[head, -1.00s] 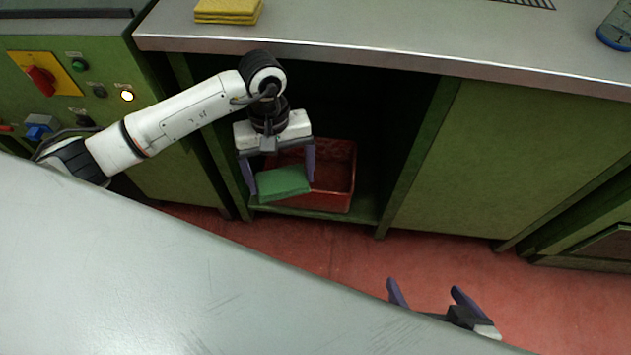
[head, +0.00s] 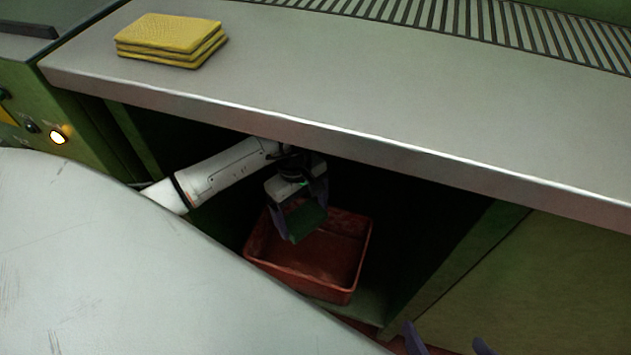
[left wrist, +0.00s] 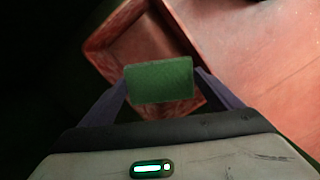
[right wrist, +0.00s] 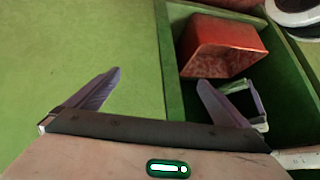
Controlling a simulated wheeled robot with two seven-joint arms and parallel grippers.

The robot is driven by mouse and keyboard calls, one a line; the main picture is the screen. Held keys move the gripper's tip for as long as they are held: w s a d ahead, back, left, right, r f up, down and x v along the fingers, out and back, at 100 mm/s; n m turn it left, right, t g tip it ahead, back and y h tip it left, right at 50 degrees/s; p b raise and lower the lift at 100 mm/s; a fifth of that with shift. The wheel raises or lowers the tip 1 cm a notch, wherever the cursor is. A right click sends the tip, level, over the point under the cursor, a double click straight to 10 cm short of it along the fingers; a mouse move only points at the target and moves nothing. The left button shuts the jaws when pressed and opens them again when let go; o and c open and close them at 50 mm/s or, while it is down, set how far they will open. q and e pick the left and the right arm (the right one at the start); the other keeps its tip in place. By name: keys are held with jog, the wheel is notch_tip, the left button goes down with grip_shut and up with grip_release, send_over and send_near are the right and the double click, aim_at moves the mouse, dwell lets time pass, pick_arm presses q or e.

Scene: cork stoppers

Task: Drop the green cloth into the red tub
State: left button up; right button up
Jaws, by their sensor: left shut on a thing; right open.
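The red tub (head: 345,285) stands on a low shelf inside the open cabinet under the counter. My left gripper (head: 303,226) is inside the cabinet, shut on the green cloth (head: 308,220), and it appears over the tub's opening in the head view. In the left wrist view the cloth (left wrist: 160,81) is between both fingers, with the tub (left wrist: 125,28) below and beyond it. My right gripper (head: 445,345) is open and empty at the bottom edge of the head view. In the right wrist view the tub (right wrist: 228,35) shows beyond its right finger.
The metal counter (head: 330,75) overhangs the cabinet opening, close above my left arm. Yellow cloths (head: 170,38) lie stacked on it. A pale grey surface (head: 120,260) fills the lower left. A green panel (head: 530,290) closes the cabinet's right side.

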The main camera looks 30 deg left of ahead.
pick_arm(q)
notch_tip(320, 180, down, 4)
jog(key=shift+s+r+b, duration=0.1)
jog(key=shift+s+b, duration=0.05)
jog(key=shift+b, duration=1)
jog(key=shift+f+b, duration=0.4)
jog(key=shift+f, duration=0.05)
pick_arm(e)
jog(key=shift+w+a+r+t+y, duration=0.2)
jog(key=shift+a+r+y, duration=0.15)
jog(key=shift+a+r, duration=0.2)
jog(key=shift+w+a+r+t+y, duration=0.1)
jog(key=shift+w+a+r+y, duration=0.1)
jog(key=shift+a+r+y, duration=0.3)
jog(key=shift+f, duration=0.1)
pick_arm(q)
jog(key=o, duration=0.9)
